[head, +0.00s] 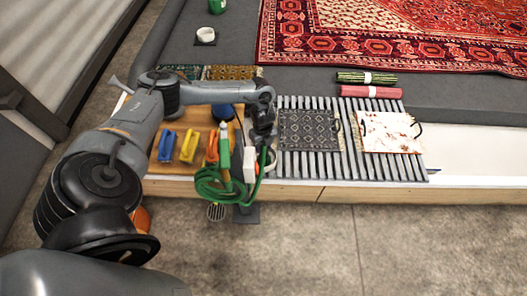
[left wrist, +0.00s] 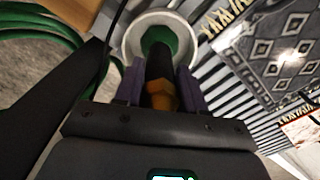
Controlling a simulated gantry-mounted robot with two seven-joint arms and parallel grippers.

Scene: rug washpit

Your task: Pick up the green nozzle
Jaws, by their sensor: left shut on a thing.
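In the head view the gripper mostly hides the nozzle. My right gripper is not in view.
Blue (head: 167,146), yellow (head: 190,146) and orange (head: 211,147) tools lie on the board. A grey slatted rack (head: 348,168) with a dark patterned sample (head: 308,130) and a pale stained sample (head: 390,132) lies to the right. A red rug (head: 390,35) lies behind.

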